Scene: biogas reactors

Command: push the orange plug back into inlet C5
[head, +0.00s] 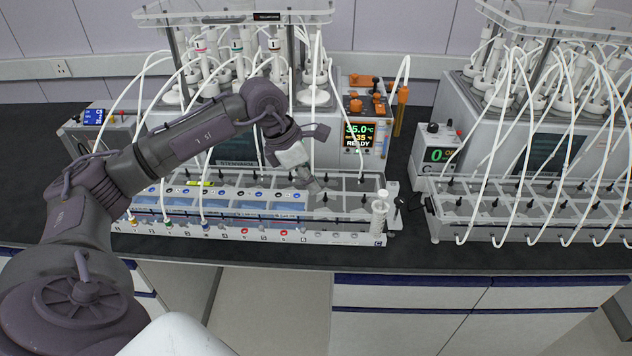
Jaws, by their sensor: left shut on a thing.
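My left gripper (309,183) reaches in from the left and points down at the long tray of cells (345,211) in front of the left reactor unit. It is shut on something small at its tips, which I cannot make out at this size. I cannot pick out the orange plug for certain or read a C5 label; the gripper hides part of the tray there. My right gripper is not in view.
White hoses arch over the tray. A display (360,135) reads 35.0 and READY. An orange holder (400,97) stands right of it. A white syringe-like cylinder (379,212) stands at the tray's right end. A second reactor unit (520,125) is on the right.

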